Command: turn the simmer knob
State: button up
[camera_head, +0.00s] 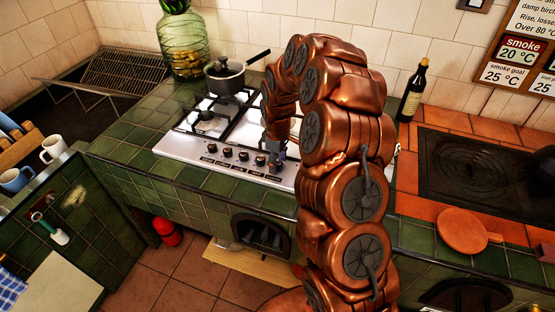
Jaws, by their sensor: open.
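The white gas hob (186,147) is set in the green tiled counter. A row of dark knobs runs along its front edge, including a left knob (212,148), a middle knob (243,156) and a knob further right (260,160). No label is readable, so I cannot tell which is the simmer knob. My arm hides the hob's right side.
A lidded pot (226,80) stands on a back burner, its handle pointing right. A green glass jar (185,50) and a dark bottle (412,92) stand along the wall. A round wooden board (462,230) lies on the orange tiles at right.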

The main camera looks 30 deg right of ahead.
jog(key=shift+c, duration=0.4)
grip_shut()
jog(key=shift+f+b, duration=0.15)
jog(key=shift+b, duration=0.3)
